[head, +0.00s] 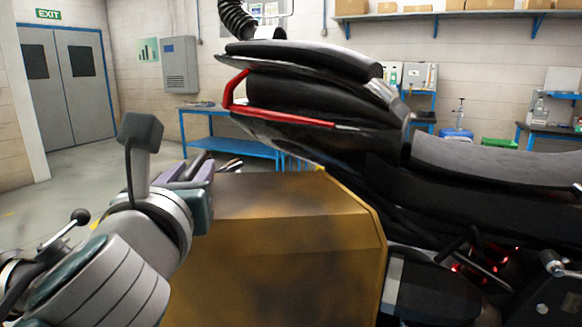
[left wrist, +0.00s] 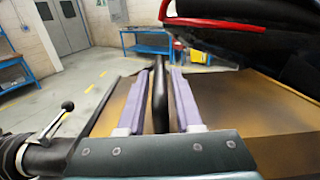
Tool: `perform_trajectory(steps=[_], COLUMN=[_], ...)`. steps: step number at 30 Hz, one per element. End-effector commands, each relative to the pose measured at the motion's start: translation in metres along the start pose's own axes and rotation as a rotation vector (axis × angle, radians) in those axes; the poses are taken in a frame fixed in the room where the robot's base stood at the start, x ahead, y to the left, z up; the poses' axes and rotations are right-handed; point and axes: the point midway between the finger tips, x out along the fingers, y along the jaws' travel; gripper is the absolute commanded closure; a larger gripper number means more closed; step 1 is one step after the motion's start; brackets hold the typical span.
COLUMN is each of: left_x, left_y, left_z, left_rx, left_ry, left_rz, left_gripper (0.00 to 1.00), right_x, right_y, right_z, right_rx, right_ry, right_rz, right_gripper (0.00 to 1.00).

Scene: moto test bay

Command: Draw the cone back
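My left gripper (head: 208,162) is beside the motorcycle's tail, above the near edge of a worn brown-gold box. In the left wrist view its two purple fingers (left wrist: 166,75) point ahead, a gap between them. A slim black bar-like part (left wrist: 160,95) lies in line with that gap. I cannot tell whether the fingers touch it or whether it belongs to the cone. No cone shape shows clearly in either view. In the head view the place just past the fingertips is dark and partly hidden by the gripper. My right gripper is not in view.
The black motorcycle (head: 340,125), with a red tail strip, fills the middle and right. The brown-gold box (head: 285,245) stands below it. A ribbed black hose (head: 236,18) hangs above. A blue bench (head: 245,150) is behind. The floor on the left is open towards grey doors (head: 75,85).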

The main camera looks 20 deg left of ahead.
Motion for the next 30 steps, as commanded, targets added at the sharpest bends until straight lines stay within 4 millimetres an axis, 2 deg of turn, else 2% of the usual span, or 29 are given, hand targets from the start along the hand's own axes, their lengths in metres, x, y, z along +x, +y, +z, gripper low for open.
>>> perform_trajectory(steps=[1,6,9,30], left_x=[0.0001,0.0001,0.0001,0.0001], left_y=[0.0001,0.0001,0.0001,0.0002], left_z=[0.0,0.0,0.0,-0.0001], left_rx=[0.0,0.0,0.0,-0.001], left_ry=[0.0,0.0,0.0,0.0], left_rz=[0.0,0.0,0.0,0.0], left_gripper=[0.73,0.92,1.0,1.0], right_x=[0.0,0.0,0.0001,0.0], right_y=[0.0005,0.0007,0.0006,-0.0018], right_z=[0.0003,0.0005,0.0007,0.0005], right_rx=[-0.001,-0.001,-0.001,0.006], right_ry=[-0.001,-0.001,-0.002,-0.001], right_rz=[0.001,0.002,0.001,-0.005], right_gripper=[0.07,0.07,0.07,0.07])
